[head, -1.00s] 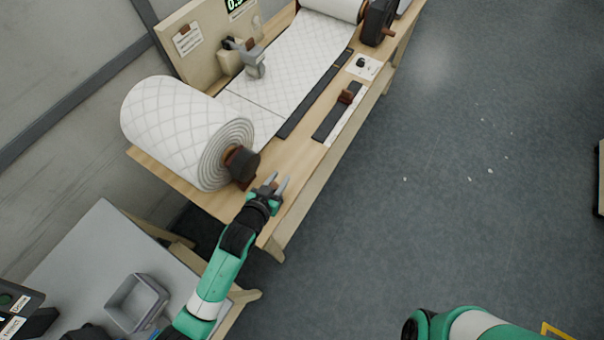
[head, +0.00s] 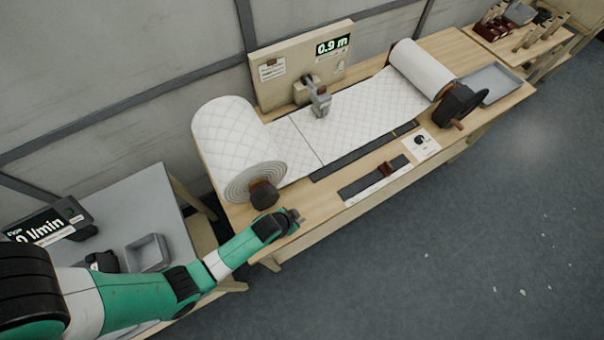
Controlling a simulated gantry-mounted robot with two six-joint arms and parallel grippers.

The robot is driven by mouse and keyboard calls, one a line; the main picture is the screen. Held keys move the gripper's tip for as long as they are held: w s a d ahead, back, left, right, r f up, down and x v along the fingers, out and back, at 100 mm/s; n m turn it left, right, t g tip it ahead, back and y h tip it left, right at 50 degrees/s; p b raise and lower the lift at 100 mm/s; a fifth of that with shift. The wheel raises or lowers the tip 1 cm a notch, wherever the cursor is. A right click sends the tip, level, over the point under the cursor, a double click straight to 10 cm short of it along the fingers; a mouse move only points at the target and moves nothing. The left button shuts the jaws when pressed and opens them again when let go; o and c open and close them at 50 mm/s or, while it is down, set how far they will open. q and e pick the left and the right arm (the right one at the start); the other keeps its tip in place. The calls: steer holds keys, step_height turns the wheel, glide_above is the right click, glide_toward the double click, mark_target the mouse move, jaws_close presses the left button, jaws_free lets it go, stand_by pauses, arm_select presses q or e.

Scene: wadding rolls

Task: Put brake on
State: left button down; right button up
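A large white quilted wadding roll (head: 235,150) lies at the left end of the wooden bench, with a dark brown knob (head: 264,194) at its near end. My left gripper (head: 298,216) is over the bench's front left edge, to the right of and just nearer than the knob, apart from it. Its fingers show small and from the side, so their opening is unclear. A second roll (head: 420,69) at the right has a black handwheel (head: 460,103) with a brown grip. No part is clearly recognisable as the brake. My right gripper is out of view.
Quilted sheet (head: 365,108) spans the rolls, with a grey lever device (head: 319,99) over its back edge. A panel display (head: 333,45) reads 0.9 m. A dark strip with a brown slider (head: 386,169) lies at the front. A grey tray (head: 148,253) stands on the left table.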

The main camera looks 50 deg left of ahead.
arm_select(q)
steer(key=shift+s+f, duration=0.1)
steer(key=c, duration=0.6)
jaws_free()
steer(key=p+v, duration=0.7)
steer(key=v, duration=0.4)
steer(key=shift+r+p, duration=0.3)
steer(key=shift+p, duration=0.1)
